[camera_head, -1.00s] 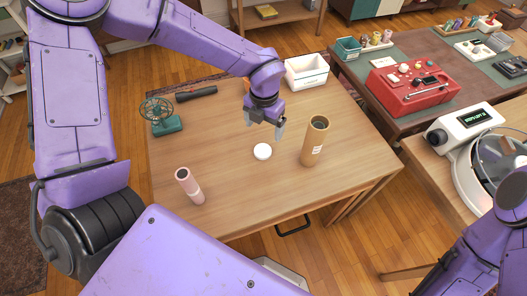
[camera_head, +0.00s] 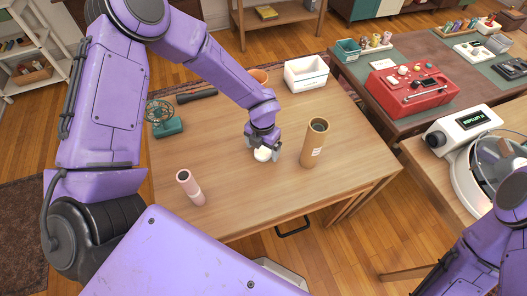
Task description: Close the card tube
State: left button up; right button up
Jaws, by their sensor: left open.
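The brown card tube (camera_head: 313,146) stands upright on the wooden table, right of centre, with its dark top end open. A round white cap (camera_head: 262,154) lies on the table to the left of the tube. My left gripper (camera_head: 263,156) is down at the cap, with its open fingers on either side of it. I cannot tell whether the fingers touch the cap, which they partly hide. My right arm shows at the lower right edge, but its gripper is out of view.
The table's front middle is clear. A red case (camera_head: 413,92) stands on another table.

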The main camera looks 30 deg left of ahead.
aim_at(263, 152)
pick_arm(q)
jog(key=shift+f, duration=0.4)
jog(key=c, duration=1.1)
notch_tip(263, 152, up, 10)
jog(key=shift+r, duration=0.1)
